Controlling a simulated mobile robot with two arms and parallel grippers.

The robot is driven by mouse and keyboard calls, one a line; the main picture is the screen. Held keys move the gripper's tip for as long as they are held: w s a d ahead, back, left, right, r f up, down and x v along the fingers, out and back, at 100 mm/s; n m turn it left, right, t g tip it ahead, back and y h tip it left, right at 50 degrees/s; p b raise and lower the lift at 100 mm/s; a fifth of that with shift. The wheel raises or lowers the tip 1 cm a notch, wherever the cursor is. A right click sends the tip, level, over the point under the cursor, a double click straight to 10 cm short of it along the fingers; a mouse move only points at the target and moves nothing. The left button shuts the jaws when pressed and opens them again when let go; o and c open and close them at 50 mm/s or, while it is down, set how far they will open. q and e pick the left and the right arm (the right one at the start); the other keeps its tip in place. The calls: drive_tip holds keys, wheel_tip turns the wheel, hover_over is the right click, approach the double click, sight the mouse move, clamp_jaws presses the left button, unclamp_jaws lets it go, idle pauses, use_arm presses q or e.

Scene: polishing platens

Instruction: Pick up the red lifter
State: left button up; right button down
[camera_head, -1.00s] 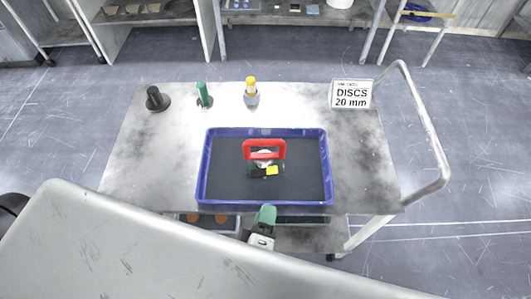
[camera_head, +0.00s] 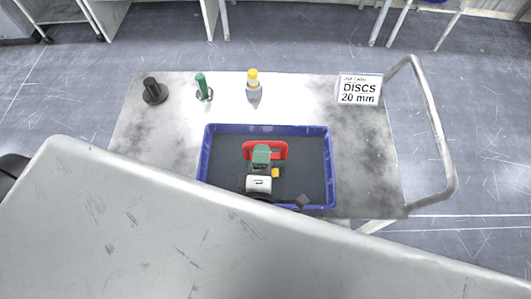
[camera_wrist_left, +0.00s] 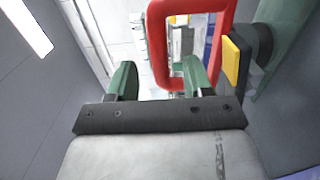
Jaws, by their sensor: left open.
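The red lifter (camera_head: 283,150) stands in the blue tray (camera_head: 203,165) on the cart, partly hidden behind my left gripper (camera_head: 262,155) in the head view. In the left wrist view its red loop handle (camera_wrist_left: 225,35) rises close ahead of my left gripper (camera_wrist_left: 160,78). The two green fingers are apart with nothing gripped. One side bar of the handle appears between the fingers, the other to the right of the right finger. I cannot tell whether they touch. A yellow block (camera_wrist_left: 231,62) shows beside the handle. My right gripper is not in view.
On the cart top (camera_head: 130,130) behind the tray stand a black knobbed piece (camera_head: 153,91), a green-handled piece (camera_head: 202,86) and a yellow-topped bottle (camera_head: 253,84). A sign reading "DISCS 20 mm" (camera_head: 359,90) is at the back right. A cart handle (camera_head: 432,120) curves along the right.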

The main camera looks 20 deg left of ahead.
use_arm(q)
drive_tip(key=x, duration=0.1)
drive_tip(key=p+x, duration=0.1)
drive_tip(key=x, duration=0.1)
drive_tip(key=p+x, duration=0.1)
drive_tip(key=x, duration=0.1)
drive_tip(key=shift+w+d+r, duration=0.15)
drive_tip(key=shift+w+d, duration=0.05)
drive_tip(key=shift+d, duration=0.05)
drive_tip(key=shift+w+a, duration=0.1)
drive_tip(key=shift+w, duration=0.25)
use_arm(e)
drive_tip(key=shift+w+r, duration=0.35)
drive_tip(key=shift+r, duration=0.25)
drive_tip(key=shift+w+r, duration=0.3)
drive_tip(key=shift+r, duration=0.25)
use_arm(q)
drive_tip(key=shift+s, duration=0.1)
drive_tip(key=shift+c, duration=0.5)
clamp_jaws()
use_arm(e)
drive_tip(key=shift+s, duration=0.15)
